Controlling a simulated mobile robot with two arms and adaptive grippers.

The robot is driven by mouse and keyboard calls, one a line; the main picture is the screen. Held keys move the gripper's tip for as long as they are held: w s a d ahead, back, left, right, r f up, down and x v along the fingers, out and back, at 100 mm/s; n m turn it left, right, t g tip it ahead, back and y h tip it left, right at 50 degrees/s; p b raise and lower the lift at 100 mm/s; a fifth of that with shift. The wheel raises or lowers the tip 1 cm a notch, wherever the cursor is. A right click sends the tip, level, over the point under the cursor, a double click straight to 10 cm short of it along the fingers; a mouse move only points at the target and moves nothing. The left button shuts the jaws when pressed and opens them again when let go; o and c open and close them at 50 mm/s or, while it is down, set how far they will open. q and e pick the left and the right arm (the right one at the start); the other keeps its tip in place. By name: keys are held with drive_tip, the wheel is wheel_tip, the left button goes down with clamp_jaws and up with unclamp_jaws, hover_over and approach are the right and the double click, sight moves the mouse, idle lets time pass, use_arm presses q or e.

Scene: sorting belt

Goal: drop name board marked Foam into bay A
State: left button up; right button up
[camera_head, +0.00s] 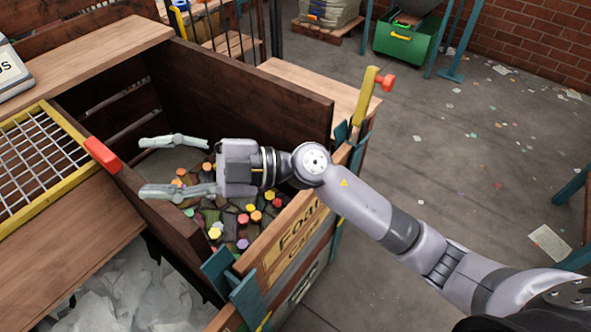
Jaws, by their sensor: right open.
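A wooden board with dark lettering that reads "Foa" and then is cut off by my arm (293,239) stands across the front of a wooden bay. Teal brackets (221,268) hold its near end, and others (343,133) show at its far end. My right gripper (152,167) is open and empty, above the inside of that bay, with its fingers pointing left. My right forearm passes over the board and hides part of it. I cannot see which bay is marked A. My left gripper is not in view.
Several colored pieces (215,233) lie in the bay. A neighboring bay holds white crumpled scraps (135,295). A yellow-framed wire grid (38,160) with a red end lies at left. A yellow post with a red knob (368,92) rises at the far corner. The floor at right is mostly free.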

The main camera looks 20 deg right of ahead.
wheel_tip(320, 180, down, 8)
drive_tip(key=s+n+g+h, duration=0.2)
drive_tip(key=n+g+h, duration=0.15)
drive_tip(key=h, duration=0.25)
drive_tip(key=m+t+h, duration=0.2)
drive_tip(key=m+h, duration=0.3)
drive_tip(key=h, duration=0.9)
hover_over(296, 216)
drive_tip(key=w, duration=0.2)
wheel_tip(296, 216, down, 9)
drive_tip(key=f, duration=0.5)
drive_tip(key=f+p, duration=0.1)
drive_tip(key=f, duration=1)
drive_tip(key=shift+d+f+p, duration=0.25)
drive_tip(key=shift+f+p, duration=0.05)
drive_tip(key=shift+p, duration=0.05)
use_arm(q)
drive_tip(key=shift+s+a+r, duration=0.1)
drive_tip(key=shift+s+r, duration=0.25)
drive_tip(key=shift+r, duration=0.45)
use_arm(e)
drive_tip(key=shift+w, duration=0.1)
clamp_jaws()
